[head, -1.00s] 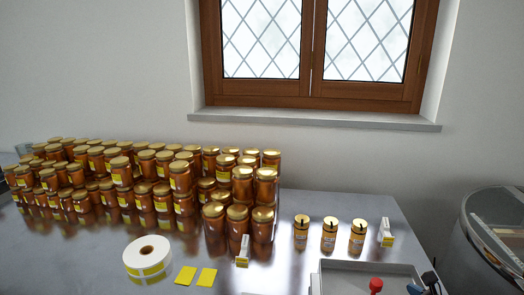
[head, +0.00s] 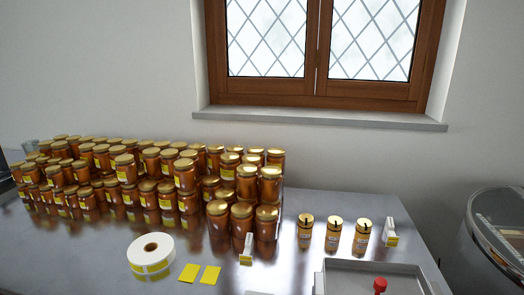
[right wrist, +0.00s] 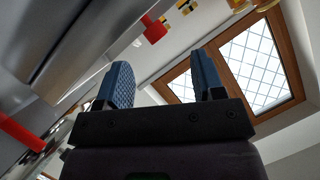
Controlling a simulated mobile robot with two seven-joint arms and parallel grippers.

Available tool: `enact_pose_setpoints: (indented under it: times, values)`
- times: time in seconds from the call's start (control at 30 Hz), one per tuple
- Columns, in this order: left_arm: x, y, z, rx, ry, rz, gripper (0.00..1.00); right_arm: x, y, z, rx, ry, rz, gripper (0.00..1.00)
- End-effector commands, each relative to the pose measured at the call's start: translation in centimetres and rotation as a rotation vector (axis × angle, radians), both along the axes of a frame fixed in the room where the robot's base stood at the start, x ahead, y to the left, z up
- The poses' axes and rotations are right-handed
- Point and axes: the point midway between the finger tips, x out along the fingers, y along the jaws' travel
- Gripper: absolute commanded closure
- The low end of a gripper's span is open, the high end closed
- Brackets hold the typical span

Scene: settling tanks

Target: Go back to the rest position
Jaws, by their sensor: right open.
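My right gripper (right wrist: 165,85) shows in the right wrist view with its two blue ribbed fingers apart and nothing between them. Beyond the fingers are the wall and the wooden window. The right gripper does not show in the head view now. My left gripper is in neither view.
Many honey jars (head: 130,180) stand stacked on the metal table (head: 90,262). A label roll (head: 151,252), yellow cards (head: 199,273), three separate jars (head: 333,234), small white boxes (head: 390,236) and a grey tray (head: 345,268) with a red-knobbed item (head: 379,285) are near the front. A steel tank (head: 492,235) stands right.

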Motion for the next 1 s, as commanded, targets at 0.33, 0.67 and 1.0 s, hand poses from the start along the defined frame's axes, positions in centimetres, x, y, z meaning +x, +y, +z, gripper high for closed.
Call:
enact_pose_setpoints:
  times: [0.33, 0.67, 1.0]
  values:
    - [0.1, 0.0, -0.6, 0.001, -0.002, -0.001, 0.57, -6.8, 5.0, -4.3, -0.602, 0.040, 0.218, 0.38]
    - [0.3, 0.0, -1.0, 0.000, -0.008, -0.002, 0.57, -14.3, 8.6, -8.7, -0.593, 0.152, 0.251, 0.38]
    - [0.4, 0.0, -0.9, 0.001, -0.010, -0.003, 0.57, -15.5, 8.4, -9.4, -0.584, 0.176, 0.248, 0.41]
